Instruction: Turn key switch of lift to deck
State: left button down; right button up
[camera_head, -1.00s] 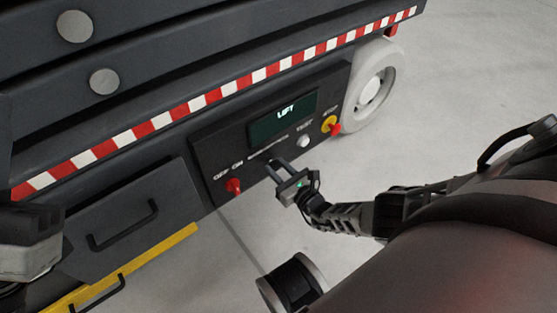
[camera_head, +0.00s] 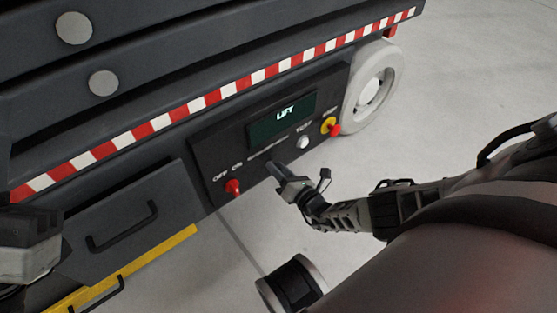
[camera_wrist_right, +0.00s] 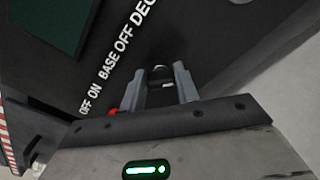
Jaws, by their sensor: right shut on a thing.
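The key switch (camera_wrist_right: 161,72) sits by the BASE OFF DECK lettering in the right wrist view, and only a small part shows between the fingers. My right gripper (camera_head: 272,165) is at the panel, shut on the key; it also shows in the right wrist view (camera_wrist_right: 162,80). In the head view its fingers hide the key, so I cannot read its position. A grey block at the left edge looks like my left gripper (camera_head: 28,245); its fingers do not show.
A red OFF/ON switch (camera_head: 233,187) is left of my right gripper. A white TEST button (camera_head: 303,142) and a red-and-yellow STOP button (camera_head: 331,126) are to its right. A white wheel (camera_head: 373,88) stands beyond the panel. The floor (camera_head: 470,80) on the right is clear.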

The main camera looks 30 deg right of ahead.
jog(key=shift+m, duration=0.6)
jog(key=o, duration=1)
pick_arm(q)
jog(key=f+n+y+p, duration=0.1)
jog(key=n+y, duration=0.1)
jog(key=w+f+n+y+p, duration=0.1)
jog(key=f+n+y, duration=0.1)
jog(key=f+n+y+p, duration=0.1)
jog(key=f+n, duration=0.1)
jog(key=n, duration=0.1)
jog(key=shift+w+a+f+g+y, duration=0.1)
jog(key=shift+w+f+g+y, duration=0.15)
jog(key=shift+w+g+y, duration=0.15)
pick_arm(e)
jog(key=s, duration=0.5)
jog(key=s+d, duration=0.1)
jog(key=s, duration=1)
jog(key=shift+d, duration=0.15)
pick_arm(q)
jog(key=shift+s, duration=0.1)
pick_arm(e)
jog(key=shift+s, duration=0.1)
